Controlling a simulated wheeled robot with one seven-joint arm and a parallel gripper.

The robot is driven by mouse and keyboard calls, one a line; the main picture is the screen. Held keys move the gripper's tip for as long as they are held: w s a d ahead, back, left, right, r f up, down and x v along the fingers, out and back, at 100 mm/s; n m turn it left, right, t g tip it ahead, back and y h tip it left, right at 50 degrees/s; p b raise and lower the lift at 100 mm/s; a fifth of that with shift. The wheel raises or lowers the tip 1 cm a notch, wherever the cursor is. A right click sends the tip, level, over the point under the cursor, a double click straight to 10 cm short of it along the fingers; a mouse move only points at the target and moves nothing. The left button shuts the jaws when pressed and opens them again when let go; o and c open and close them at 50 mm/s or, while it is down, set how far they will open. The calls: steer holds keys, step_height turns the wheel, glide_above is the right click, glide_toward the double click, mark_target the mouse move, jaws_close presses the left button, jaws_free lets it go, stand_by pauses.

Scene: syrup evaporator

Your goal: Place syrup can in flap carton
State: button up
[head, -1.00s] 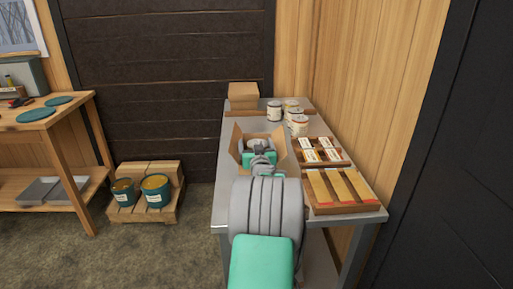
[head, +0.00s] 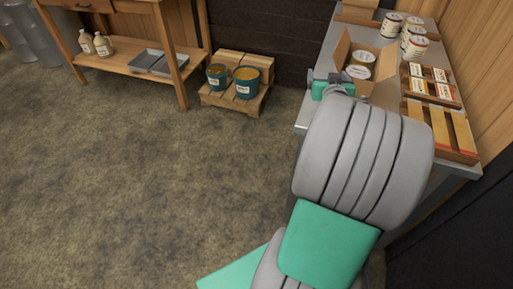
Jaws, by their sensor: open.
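The open flap carton (head: 385,66) stands on the grey metal table, its brown flaps spread. Two pale-lidded syrup cans are inside it, a rear can (head: 363,57) and a front can (head: 357,72). More white syrup cans stand on the table behind and right of the carton: one at the back (head: 391,25), one beside it (head: 412,27) and one nearer (head: 415,47). My gripper (head: 334,90), teal and grey, is at the carton's front left edge, apart from the cans. It is open and empty; its fingers are mostly hidden by my arm.
A wooden tray (head: 459,100) of small labelled boxes and another tray (head: 473,157) with long yellow packs lie right of the carton. A pallet (head: 236,100) with two teal buckets stands on the floor. A wooden bench (head: 187,75) is at left. The floor between is clear.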

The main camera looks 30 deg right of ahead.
steer(key=w+a+f+n+g+y, duration=0.1)
steer(key=w+a+f+n+y, duration=0.15)
steer(key=a, duration=0.75)
steer(key=w+a+f+n+g+y, duration=0.1)
steer(key=a+f+g+y, duration=0.2)
steer(key=a, duration=0.7)
steer(key=s+a+f+n+g+y, duration=0.2)
steer(key=s+a+g, duration=0.1)
steer(key=s+a, duration=0.6)
steer(key=s+a+f+n+g+y, duration=0.1)
steer(key=s+a+f+g, duration=0.2)
steer(key=s+a, duration=0.5)
steer(key=shift+s+a+n+g+y, duration=0.35)
steer(key=shift+a+g, duration=0.05)
steer(key=shift+a, duration=0.65)
